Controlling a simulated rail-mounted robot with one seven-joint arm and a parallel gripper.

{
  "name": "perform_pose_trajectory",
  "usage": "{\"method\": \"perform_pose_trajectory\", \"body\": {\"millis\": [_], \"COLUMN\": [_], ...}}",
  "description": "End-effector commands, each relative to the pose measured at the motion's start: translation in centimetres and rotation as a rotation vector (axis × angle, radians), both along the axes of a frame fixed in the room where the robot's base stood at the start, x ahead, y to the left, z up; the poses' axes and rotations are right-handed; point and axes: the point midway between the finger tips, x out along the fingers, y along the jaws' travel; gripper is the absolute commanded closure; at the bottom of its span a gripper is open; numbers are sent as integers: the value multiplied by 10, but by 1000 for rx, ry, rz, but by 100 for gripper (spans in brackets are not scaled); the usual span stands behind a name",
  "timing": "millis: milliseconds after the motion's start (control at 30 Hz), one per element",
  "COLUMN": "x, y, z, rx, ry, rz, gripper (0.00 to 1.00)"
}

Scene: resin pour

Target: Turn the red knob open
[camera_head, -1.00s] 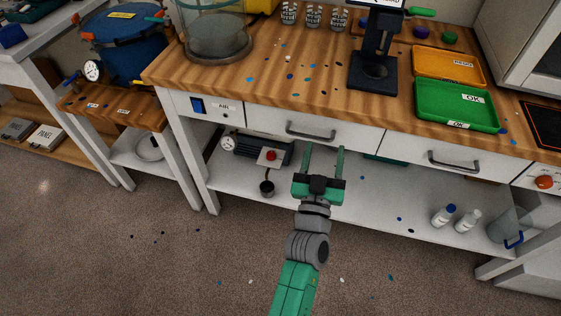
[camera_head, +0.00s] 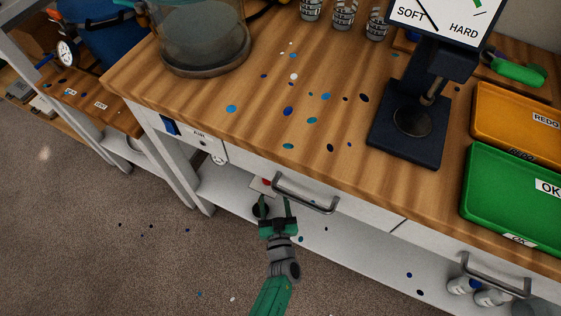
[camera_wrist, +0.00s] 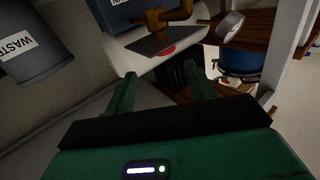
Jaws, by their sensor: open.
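The red knob (camera_head: 267,182) is on the pump under the bench. Only a small red part shows in the head view, just under the drawer edge beside a pale plate. A red patch that looks like the knob (camera_wrist: 168,50) shows in the wrist view, beyond the fingertips. My gripper (camera_head: 275,204) is in front of the lower shelf, just below the drawer handle in the picture. Its two green fingers are apart with nothing between them. In the wrist view the fingers (camera_wrist: 160,72) point towards the pale plate area, apart from the red patch.
The drawer handle (camera_head: 305,193) juts out above my gripper in the picture. A gauge (camera_head: 218,158) sits left of the pump. In the wrist view are a bronze fitting (camera_wrist: 165,18) and a waste bin (camera_wrist: 35,45). Bottles (camera_head: 490,297) stand on the shelf at right.

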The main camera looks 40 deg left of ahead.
Motion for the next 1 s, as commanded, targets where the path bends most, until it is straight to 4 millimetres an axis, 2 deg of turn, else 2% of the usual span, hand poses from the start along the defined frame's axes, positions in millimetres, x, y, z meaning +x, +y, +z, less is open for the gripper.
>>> {"method": "perform_pose_trajectory", "body": {"millis": [133, 500, 833, 867, 1000], "x": [5, 47, 52, 52, 52], "y": [6, 53, 58, 58, 58], "z": [-4, -3, 0, 0, 0], "rx": [-1, -1, -1, -1, -1], "ry": [0, -2, 1, 1, 1], "rz": [1, 0, -2, -2, -2], "gripper": [45, 45, 45, 47, 75]}}
